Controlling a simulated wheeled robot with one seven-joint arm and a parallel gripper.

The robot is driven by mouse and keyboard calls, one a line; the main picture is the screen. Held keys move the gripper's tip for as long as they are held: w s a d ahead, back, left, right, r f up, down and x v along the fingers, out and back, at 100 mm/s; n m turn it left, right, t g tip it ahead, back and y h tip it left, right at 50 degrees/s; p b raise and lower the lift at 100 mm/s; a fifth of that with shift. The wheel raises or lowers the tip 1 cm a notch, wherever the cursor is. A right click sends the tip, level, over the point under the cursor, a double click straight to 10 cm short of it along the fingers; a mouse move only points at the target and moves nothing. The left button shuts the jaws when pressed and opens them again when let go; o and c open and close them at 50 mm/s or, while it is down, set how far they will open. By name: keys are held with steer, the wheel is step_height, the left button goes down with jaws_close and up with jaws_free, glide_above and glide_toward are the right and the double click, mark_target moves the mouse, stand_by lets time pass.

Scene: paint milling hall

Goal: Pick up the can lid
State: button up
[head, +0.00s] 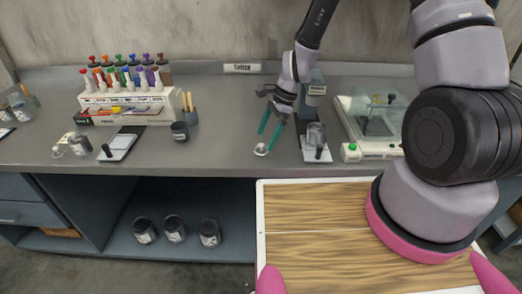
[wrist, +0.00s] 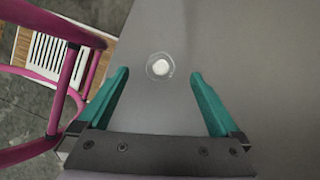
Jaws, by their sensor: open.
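The can lid (head: 261,150) is a small pale disc lying on the grey bench top near its front edge. In the wrist view the can lid (wrist: 160,67) shows as a clear round rim with a white centre. My gripper (head: 266,139) has teal fingers and hangs just above the lid in the head view. In the wrist view my gripper (wrist: 160,74) is open, with the lid between and slightly beyond its fingertips. No contact with the lid shows.
Right of my gripper a small device with a glass jar (head: 316,135) stands close by. A balance (head: 372,125) is further right. A dark cup (head: 180,131) and a rack of coloured bottles (head: 128,100) stand left. The bench between cup and gripper is clear.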

mark_target(263, 144)
steer(key=shift+x, duration=1.85)
steer(key=c, duration=1.4)
